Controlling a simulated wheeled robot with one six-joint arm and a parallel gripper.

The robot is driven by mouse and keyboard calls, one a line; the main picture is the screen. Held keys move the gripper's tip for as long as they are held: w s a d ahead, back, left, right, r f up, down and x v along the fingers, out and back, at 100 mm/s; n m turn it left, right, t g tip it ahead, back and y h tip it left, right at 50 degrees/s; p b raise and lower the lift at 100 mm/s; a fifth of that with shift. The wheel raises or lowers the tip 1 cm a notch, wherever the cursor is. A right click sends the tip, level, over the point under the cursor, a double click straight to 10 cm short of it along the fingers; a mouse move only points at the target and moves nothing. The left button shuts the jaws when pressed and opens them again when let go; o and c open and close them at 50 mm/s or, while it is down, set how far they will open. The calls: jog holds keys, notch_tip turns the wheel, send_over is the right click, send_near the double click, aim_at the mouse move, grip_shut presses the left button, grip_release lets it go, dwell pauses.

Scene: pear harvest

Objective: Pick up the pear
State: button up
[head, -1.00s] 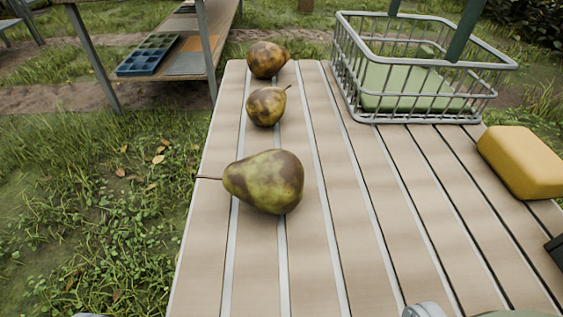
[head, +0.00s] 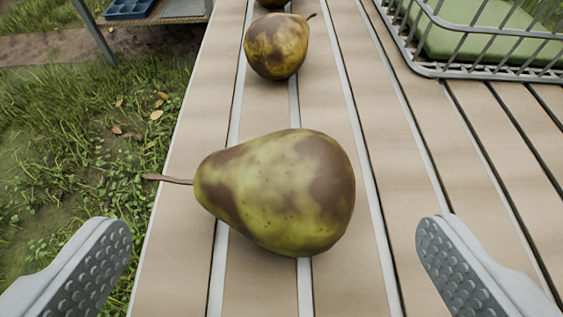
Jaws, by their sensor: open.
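The nearest pear (head: 280,195), green with brown patches, lies on its side on the slatted table, its stem pointing left. A second, browner pear (head: 276,48) lies behind it. A third pear (head: 272,3) shows only its lower edge at the top of the view. My gripper (head: 272,255) is open and empty. Its two grey, studded fingers stand wide apart at the lower left and lower right, nearer to the camera than the nearest pear, with that pear centred between them. Neither finger appears to touch it.
The table (head: 395,165) has pale slats, and its left edge drops to grass. A grey wire basket (head: 435,68) with a green bottom stands at the back right. The table right of the nearest pear is clear. A shelf with a blue tray (head: 130,8) is beyond at the upper left.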

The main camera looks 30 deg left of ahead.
aim_at(274, 220)
jog(key=x, duration=0.5)
jog(key=c, duration=1.1)
jog(key=shift+c, duration=0.2)
jog(key=shift+r, duration=0.1)
